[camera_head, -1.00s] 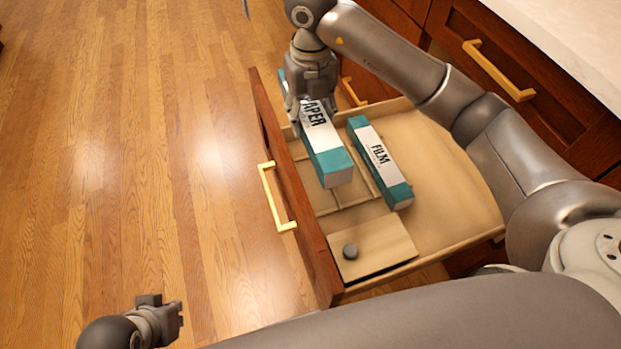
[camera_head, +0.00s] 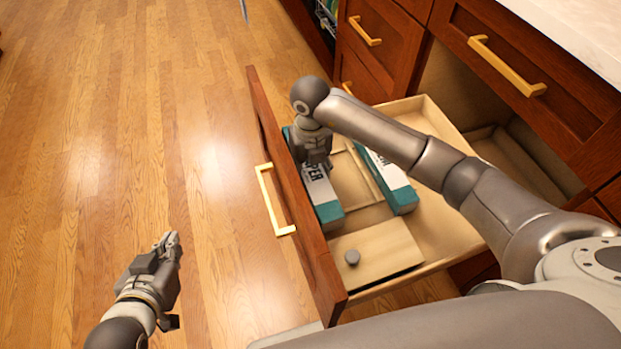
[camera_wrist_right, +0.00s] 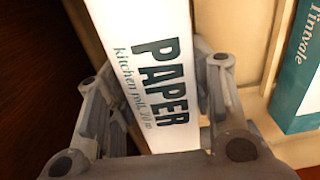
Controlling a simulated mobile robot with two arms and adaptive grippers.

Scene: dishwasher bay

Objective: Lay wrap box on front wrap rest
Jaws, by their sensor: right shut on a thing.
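The white and teal paper box (camera_head: 325,203) lies lengthwise just inside the front panel of the open drawer, low down. My right gripper (camera_head: 318,162) is shut on it from above, near its far part. In the right wrist view the box (camera_wrist_right: 160,75), lettered PAPER, runs between the two fingers (camera_wrist_right: 165,105). The front wrap rest is hidden under box and gripper, and I cannot tell whether the box touches it. My left gripper (camera_head: 168,252) hangs over the floor, away from the drawer; its jaws are unclear.
The film box (camera_head: 395,188) lies parallel, to the right of the paper box, with a gap between. The drawer (camera_head: 262,115) has a wooden lid (camera_head: 385,247) with a grey knob (camera_head: 352,257) at its near end. Bare drawer floor shows to the right.

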